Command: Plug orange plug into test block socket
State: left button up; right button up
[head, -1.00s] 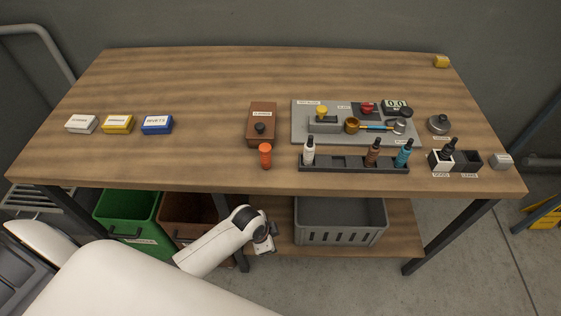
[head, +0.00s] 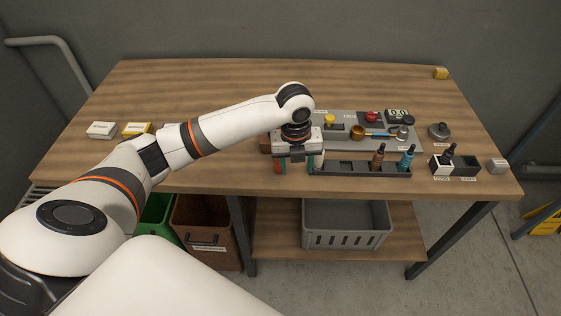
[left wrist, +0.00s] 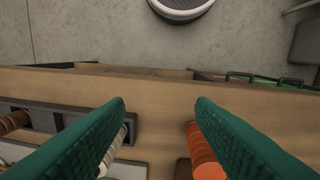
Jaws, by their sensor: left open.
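My left gripper (head: 298,165) is above the table's front edge, open, with teal fingers that also show in the left wrist view (left wrist: 160,105). The orange plug (left wrist: 203,150) stands beside the inner side of the right-hand finger in the wrist view, partly covered by it. A white bottle (left wrist: 114,153) shows beside the other finger. I cannot tell whether either is touched. A brown block (head: 265,143) is mostly hidden behind my gripper. A grey board (head: 340,117) carries yellow, red and brass fittings; I cannot tell which part is the test block socket. My right gripper is not in view.
A dark rack (head: 362,169) with brown and blue bottles stands right of my gripper. Small black and white holders (head: 441,165) are further right. White (head: 101,130) and yellow (head: 136,129) boxes lie at left.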

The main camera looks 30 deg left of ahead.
pick_arm(q)
jog(key=w+a+r+m, duration=0.2)
jog(key=a+r+m, duration=0.2)
jog(key=a+r, duration=0.4)
jog(key=p, duration=0.2)
send_over(278, 162)
jog(key=w+a, duration=0.1)
jog(key=shift+g, duration=0.3)
notch_tip(278, 162, down, 6)
jog(key=shift+w+a+r, duration=0.1)
jog(key=shift+a, duration=0.05)
jog(key=f, duration=0.1)
jog(key=f+p, duration=0.1)
jog(key=f, duration=0.3)
jog(key=shift+d, duration=0.3)
jog(key=shift+f, duration=0.35)
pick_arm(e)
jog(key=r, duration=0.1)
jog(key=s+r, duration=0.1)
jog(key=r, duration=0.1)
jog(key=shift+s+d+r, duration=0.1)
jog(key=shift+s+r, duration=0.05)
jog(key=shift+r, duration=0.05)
pick_arm(q)
jog(key=shift+c, duration=0.3)
jog(key=shift+r, duration=0.1)
grip_shut()
